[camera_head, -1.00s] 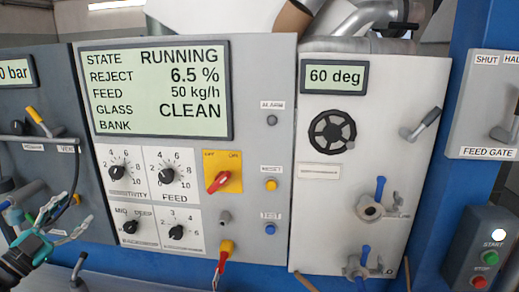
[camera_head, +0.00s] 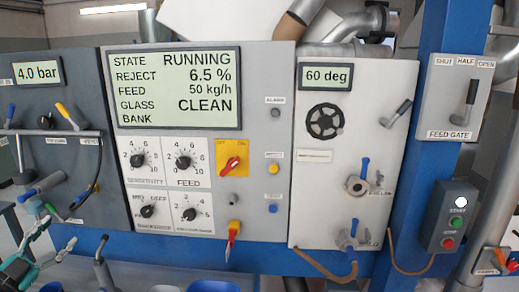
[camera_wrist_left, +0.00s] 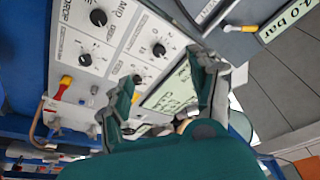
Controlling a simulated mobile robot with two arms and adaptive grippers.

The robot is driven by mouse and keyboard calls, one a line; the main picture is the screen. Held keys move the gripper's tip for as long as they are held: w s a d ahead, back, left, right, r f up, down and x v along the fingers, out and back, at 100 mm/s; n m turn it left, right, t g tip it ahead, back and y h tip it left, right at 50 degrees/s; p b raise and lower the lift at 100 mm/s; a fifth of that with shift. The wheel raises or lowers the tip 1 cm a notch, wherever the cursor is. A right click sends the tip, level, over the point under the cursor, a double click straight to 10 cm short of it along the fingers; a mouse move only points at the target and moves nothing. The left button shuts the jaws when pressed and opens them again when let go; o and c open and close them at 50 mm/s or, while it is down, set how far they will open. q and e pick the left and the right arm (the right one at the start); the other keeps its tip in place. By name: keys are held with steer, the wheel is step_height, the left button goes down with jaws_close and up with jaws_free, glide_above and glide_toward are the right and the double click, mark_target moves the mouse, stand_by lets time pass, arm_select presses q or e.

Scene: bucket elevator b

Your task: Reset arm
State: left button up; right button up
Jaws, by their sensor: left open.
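My left gripper (camera_head: 58,236) is at the lower left edge of the head view, in front of the dark pressure panel. Its teal-and-grey fingers are spread and hold nothing. In the left wrist view the open fingers (camera_wrist_left: 160,90) show large, with the tilted control panel behind them. They look apart from the panel, though the exact distance is hard to tell. My right gripper is not in view.
The grey control panel (camera_head: 262,110) has a display reading RUNNING, 6.5 %, 50 kg/h and CLEAN. To its right are a white panel (camera_head: 365,120) showing 60 deg, a feed gate lever box (camera_head: 440,105) and a start-stop box (camera_head: 440,240). Blue buckets (camera_head: 210,286) show below.

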arm_select(q)
steer(key=s+a+f+n+g+y, duration=0.1)
steer(key=s+a+f+n+y, duration=0.15)
steer(key=f, duration=0.75)
steer(key=s+a+f+n+g+y, duration=0.1)
steer(key=a+f+n+g+y, duration=0.15)
steer(key=f, duration=0.85)
steer(key=s+d+f+n+g+y, duration=0.15)
steer(key=s+f, duration=0.35)
steer(key=f, duration=0.6)
steer(key=s+d+f+n+g+y, duration=0.1)
steer(key=s+d+f+g, duration=0.3)
steer(key=f, duration=0.7)
steer(key=s+d+f+g, duration=0.2)
steer(key=s+d+f, duration=0.3)
steer(key=s+f, duration=0.35)
steer(key=s+d+f+n+g+h, duration=0.1)
steer(key=s+d+f+g, duration=0.1)
steer(key=s+d+f, duration=0.45)
steer(key=s+d+f+g, duration=0.35)
steer(key=s+f, duration=0.45)
steer(key=s, duration=0.3)
steer(key=s+d+f+g+h, duration=0.1)
steer(key=s+d+f+g, duration=0.1)
steer(key=s+d, duration=0.8)
steer(key=shift+s+f+b, duration=0.3)
steer(key=shift+s+f, duration=0.5)
steer(key=shift+s, duration=0.45)
steer(key=shift+a, duration=0.1)
